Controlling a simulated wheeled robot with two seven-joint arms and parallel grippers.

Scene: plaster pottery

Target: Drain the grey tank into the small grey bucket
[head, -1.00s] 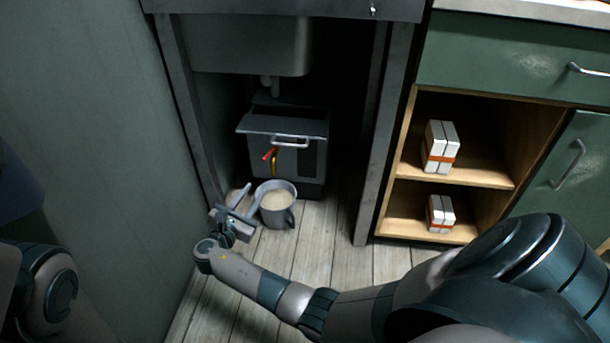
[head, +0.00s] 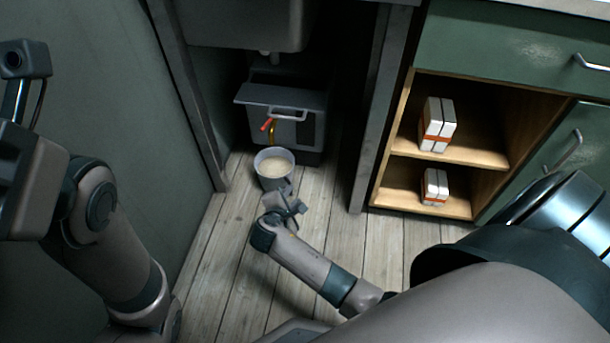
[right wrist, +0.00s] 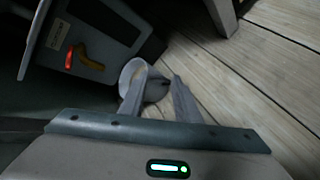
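The grey tank (head: 308,130) stands on the floor under the sink, with a flat lid and a pale handle. A red-levered brass tap (head: 268,128) is on its front; in the right wrist view the tap (right wrist: 84,58) also shows. The small grey bucket (head: 272,178) stands upright below the tap and holds cloudy beige liquid. My right gripper (head: 289,201) is low, on the near side of the bucket. My left gripper is outside the view.
Sink-cabinet posts (head: 372,110) frame the tank's recess on both sides. An open wooden shelf unit (head: 480,158) with white and orange boxes stands at right. A green wall (head: 95,90) is at left. The plank floor (head: 225,250) in front is clear.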

